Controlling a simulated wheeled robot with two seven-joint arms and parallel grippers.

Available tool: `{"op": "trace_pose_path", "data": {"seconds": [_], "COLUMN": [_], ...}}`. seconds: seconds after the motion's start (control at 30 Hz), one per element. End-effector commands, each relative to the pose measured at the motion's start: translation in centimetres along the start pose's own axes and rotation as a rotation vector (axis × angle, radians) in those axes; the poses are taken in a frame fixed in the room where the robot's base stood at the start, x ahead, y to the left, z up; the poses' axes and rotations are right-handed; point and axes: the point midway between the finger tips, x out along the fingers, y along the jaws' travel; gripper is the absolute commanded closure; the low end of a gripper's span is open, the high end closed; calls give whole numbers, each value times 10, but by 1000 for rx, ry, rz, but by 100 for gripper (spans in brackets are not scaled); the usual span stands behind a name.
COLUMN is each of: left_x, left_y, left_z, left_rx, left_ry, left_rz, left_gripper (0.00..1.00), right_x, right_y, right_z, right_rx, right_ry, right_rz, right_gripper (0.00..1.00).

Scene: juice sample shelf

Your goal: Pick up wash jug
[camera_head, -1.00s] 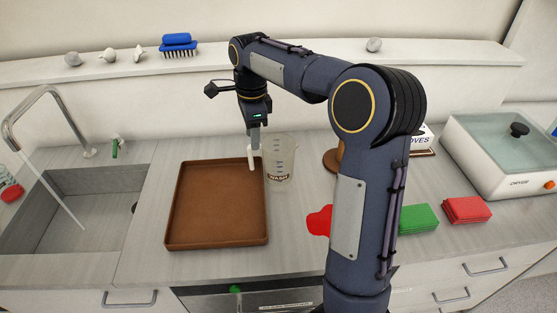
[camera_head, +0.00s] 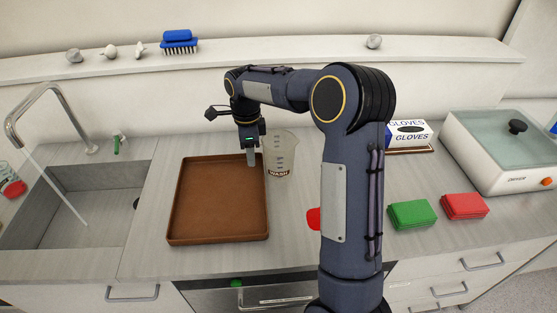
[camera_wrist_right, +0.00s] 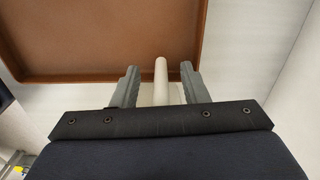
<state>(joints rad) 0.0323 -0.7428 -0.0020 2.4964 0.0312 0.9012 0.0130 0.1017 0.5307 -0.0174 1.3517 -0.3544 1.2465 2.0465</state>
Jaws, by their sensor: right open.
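The wash jug (camera_head: 281,152) is a clear, tapered measuring jug with a red-brown WASH label. It stands upright on the counter, just right of the brown tray. My right gripper (camera_head: 251,161) points down at the jug's left side, where the handle is. In the right wrist view, the pale handle (camera_wrist_right: 160,82) stands between the two open grey fingers, with a gap showing on each side. The jug's body is mostly hidden in that view. My left gripper is not in view.
The empty brown tray (camera_head: 218,239) lies close left of the jug, beside the sink (camera_head: 85,210). Right of my arm are a green sponge (camera_head: 412,214), a red sponge (camera_head: 464,206), a glove box (camera_head: 408,133) and a lidded white appliance (camera_head: 500,160).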

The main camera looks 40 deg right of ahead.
Motion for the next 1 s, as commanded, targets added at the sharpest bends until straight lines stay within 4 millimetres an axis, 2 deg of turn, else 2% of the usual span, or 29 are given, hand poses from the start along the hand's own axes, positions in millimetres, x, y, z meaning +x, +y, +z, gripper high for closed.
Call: {"op": "trace_pose_path", "data": {"seconds": [0.03, 0.33, 0.77, 0.87, 1.0], "left_x": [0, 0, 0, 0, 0], "left_y": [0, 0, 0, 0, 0], "left_z": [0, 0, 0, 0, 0], "left_rx": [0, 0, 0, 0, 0], "left_ry": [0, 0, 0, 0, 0], "left_rz": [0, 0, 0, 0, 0], "left_gripper": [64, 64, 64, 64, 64], "right_x": [0, -1, -2, -8, -25], "right_y": [0, 0, 0, 0, 0], "right_z": [0, 0, 0, 0, 1], "right_rx": [0, -1, -1, -1, -2], "right_ry": [0, 0, 0, 0, -1], "right_rz": [0, 0, -1, -2, -4], "right_gripper": [62, 100, 100, 100, 100]}}
